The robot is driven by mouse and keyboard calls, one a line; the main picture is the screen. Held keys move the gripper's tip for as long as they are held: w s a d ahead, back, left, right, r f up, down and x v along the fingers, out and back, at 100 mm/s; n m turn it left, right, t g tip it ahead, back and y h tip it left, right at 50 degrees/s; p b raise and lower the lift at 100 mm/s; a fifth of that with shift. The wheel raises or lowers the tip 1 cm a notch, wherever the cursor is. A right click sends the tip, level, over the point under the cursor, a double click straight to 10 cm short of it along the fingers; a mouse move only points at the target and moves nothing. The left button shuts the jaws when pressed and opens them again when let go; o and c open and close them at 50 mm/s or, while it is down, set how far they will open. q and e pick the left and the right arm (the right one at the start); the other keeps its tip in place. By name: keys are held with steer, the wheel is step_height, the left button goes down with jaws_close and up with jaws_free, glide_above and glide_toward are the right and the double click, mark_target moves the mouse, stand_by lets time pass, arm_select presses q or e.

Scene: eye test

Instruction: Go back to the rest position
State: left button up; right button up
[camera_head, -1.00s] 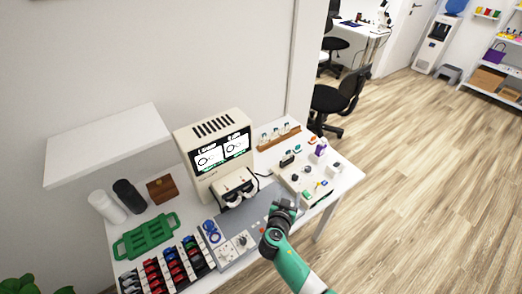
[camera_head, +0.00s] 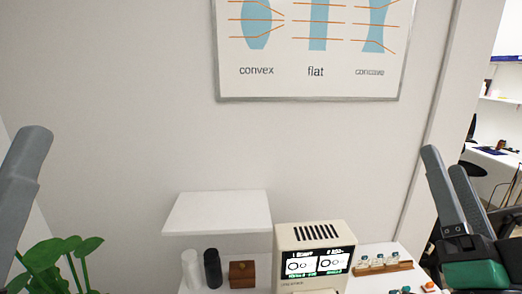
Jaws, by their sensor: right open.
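My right gripper (camera_head: 444,160) is raised at the right of the head view, with its two grey fingers pointing up. It is open, with nothing between the fingers. Part of my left gripper (camera_head: 24,178) shows at the left edge as one grey finger pointing up. Its other finger is out of view, so its opening cannot be told. Both grippers appear well apart from the table things.
A beige machine (camera_head: 312,236) with a lit screen stands at the bottom, beside a wooden rack (camera_head: 383,268) of small bottles. A white shelf (camera_head: 218,212) is on the wall above a brown box (camera_head: 242,275). A lens poster (camera_head: 312,85) hangs above. A plant (camera_head: 55,258) is at lower left.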

steer(key=s+a+r+n+t+y+p, duration=0.1)
steer(key=s+a+r+n+t+y, duration=0.35)
steer(key=s+r+n+y, duration=0.4)
step_height(320, 180, up, 28)
steer(key=s+n+h+p, duration=0.1)
steer(key=p, duration=2.8)
steer(key=shift+a+f+g, duration=0.15)
steer(key=shift+f+g, duration=0.1)
steer(key=shift+g, duration=0.1)
steer(key=shift+n+h, duration=0.25)
step_height(320, 180, down, 17)
steer(key=b, duration=1.7)
